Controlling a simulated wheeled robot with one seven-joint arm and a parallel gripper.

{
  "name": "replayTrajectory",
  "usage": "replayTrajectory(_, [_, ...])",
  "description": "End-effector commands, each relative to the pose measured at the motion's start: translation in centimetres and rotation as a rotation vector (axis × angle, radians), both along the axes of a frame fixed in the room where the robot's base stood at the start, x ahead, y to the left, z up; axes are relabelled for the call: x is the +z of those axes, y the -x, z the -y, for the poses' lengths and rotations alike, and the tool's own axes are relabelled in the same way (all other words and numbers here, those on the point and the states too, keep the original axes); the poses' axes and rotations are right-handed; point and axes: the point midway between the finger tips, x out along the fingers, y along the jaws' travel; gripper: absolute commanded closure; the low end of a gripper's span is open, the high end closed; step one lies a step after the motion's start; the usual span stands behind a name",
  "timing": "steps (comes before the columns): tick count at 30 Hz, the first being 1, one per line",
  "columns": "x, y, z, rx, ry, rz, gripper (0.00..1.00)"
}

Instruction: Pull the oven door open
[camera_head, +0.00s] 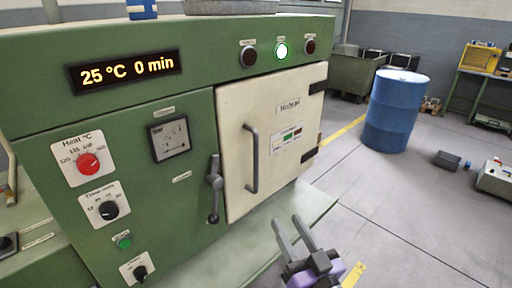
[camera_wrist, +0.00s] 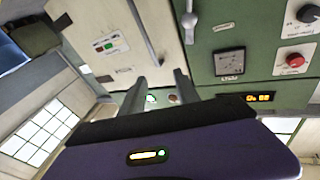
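The cream oven door (camera_head: 234,125) is on the front of the green oven (camera_head: 45,120) and looks shut. It carries a grey vertical bar handle (camera_head: 251,160). A grey latch lever (camera_head: 214,188) hangs about vertical just left of the door. My gripper (camera_head: 287,219) is below and right of the handle, apart from it, with its two fingers spread and nothing between them. In the wrist view, the door (camera_wrist: 92,22), handle (camera_wrist: 145,35) and lever (camera_wrist: 188,20) lie beyond the open fingers (camera_wrist: 157,82).
A green ledge (camera_head: 318,206) juts out below the door. A blue barrel (camera_head: 397,110) stands on the floor to the right, with a green bin (camera_head: 352,75) behind it. Grey floor right of the oven is mostly clear. The oven display (camera_head: 124,70) reads 25 °C, 0 min.

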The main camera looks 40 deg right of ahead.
Motion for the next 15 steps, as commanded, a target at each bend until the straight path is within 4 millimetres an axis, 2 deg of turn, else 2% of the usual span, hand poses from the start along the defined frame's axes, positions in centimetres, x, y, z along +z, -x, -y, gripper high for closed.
replayTrajectory(1, [0.9, -1.6, 1.8, -0.018, 0.005, 0.021, 0.62])
replayTrajectory(9, [5.5, -8.5, 9.6, -0.042, 0.023, 0.05, 0.62])
replayTrajectory(15, [8.6, -12.9, 13.6, 0.007, 0.053, 0.013, 0.62])
